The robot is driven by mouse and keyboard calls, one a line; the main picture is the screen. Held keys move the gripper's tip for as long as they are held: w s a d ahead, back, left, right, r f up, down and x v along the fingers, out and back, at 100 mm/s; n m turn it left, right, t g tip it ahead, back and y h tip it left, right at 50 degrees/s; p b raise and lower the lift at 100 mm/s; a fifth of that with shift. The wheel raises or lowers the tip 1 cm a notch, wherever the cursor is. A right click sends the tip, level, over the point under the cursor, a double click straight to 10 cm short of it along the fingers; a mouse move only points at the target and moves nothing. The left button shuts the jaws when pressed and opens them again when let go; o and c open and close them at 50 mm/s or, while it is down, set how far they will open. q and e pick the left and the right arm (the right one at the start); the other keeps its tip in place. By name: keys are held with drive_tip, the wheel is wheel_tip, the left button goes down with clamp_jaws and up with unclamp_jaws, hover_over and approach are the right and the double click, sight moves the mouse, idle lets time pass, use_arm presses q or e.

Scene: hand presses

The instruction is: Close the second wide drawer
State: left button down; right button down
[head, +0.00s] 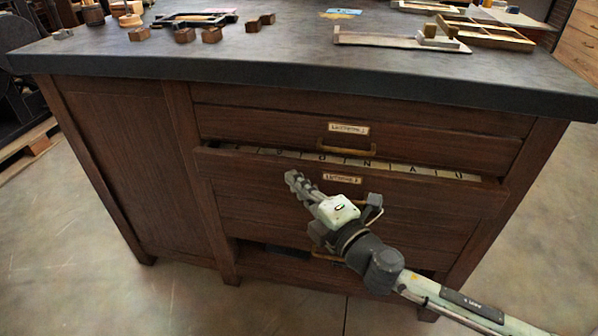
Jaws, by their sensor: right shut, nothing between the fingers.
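The second wide drawer (240,172) is in the dark wood cabinet, below the shut top drawer. It stands partly open, and a strip of its inside with lettered compartments (400,168) shows along its top edge. Its front carries a pale label (342,178). My right gripper (291,178) is in front of this drawer, reaching in from the lower right, with its fingers shut and empty. The fingertips overlap the drawer front in the picture; I cannot tell whether they touch it. The gripper and wrist hide part of the front. My left gripper is not in view.
The top drawer (260,123) has a brass handle (350,147). A dark gap (287,250) shows low in the cabinet. The dark countertop (260,60) holds small wooden blocks, a frame and a divided tray (485,32). Bare floor (80,265) lies left of the cabinet.

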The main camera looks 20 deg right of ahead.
sight(301, 167)
drive_tip(key=shift+w+d, duration=0.6)
drive_tip(key=shift+w, duration=0.25)
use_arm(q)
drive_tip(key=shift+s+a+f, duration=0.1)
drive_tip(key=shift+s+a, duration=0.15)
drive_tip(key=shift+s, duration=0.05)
use_arm(e)
drive_tip(key=shift+w+d, duration=0.4)
drive_tip(key=shift+w, duration=0.2)
drive_tip(key=shift+w+d, duration=0.4)
drive_tip(key=shift+w, duration=0.2)
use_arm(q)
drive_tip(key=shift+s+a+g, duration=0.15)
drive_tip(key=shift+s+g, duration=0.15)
